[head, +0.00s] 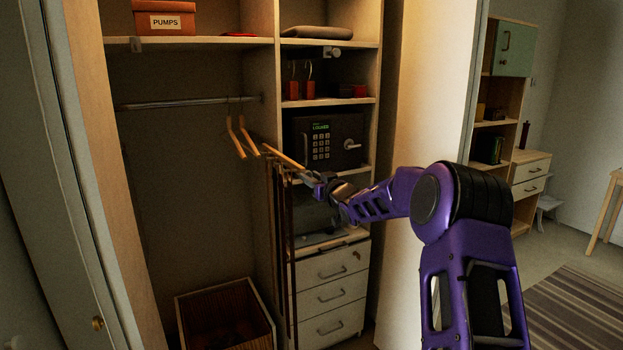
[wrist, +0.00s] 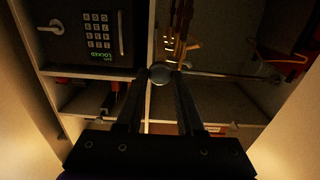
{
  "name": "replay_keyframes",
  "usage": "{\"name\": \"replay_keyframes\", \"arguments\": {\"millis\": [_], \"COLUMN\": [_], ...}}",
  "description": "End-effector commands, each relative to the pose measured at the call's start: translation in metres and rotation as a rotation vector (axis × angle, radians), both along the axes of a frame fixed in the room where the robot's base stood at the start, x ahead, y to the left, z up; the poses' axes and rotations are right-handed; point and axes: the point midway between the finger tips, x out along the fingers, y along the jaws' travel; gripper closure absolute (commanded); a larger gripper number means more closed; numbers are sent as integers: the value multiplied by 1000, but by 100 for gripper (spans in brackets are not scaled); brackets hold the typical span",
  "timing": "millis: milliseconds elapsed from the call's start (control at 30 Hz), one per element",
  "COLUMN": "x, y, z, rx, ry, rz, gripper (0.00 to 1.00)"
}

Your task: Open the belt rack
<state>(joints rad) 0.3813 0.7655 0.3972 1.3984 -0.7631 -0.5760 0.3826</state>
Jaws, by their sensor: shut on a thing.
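The belt rack (head: 284,157) is a slim tan bar by the upright divider of the wardrobe, sticking out toward the front. Long dark belts (head: 281,230) hang down below it. My gripper (head: 310,178) is at the front end of the rack, in front of the safe's shelf. In the wrist view, the two fingers of my gripper (wrist: 162,76) are closed around a round grey knob (wrist: 160,73), which appears to be the rack's front end. The rack's bar behind the knob is mostly hidden in that view.
Wooden hangers (head: 241,137) hang on a rail (head: 190,103) left of the rack. A dark safe (head: 325,138) sits on the right, above drawers (head: 330,290). An open wooden box (head: 228,315) stands on the left floor. The left hanging space is mostly free.

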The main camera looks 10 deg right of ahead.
Motion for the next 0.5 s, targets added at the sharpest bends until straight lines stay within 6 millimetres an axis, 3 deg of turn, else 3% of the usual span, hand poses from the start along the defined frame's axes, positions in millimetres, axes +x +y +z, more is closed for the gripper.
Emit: {"name": "replay_keyframes", "arguments": {"millis": [67, 100, 233, 267, 500], "x": [0, 0, 0, 0, 0], "y": [0, 0, 0, 0, 0], "z": [1, 1, 1, 1, 0], "rx": [0, 0, 0, -1, 0], "ry": [-2, -2, -2, -1, -1], "rz": [0, 0, 0, 0, 0], "gripper": [100, 62, 38, 34, 34]}}
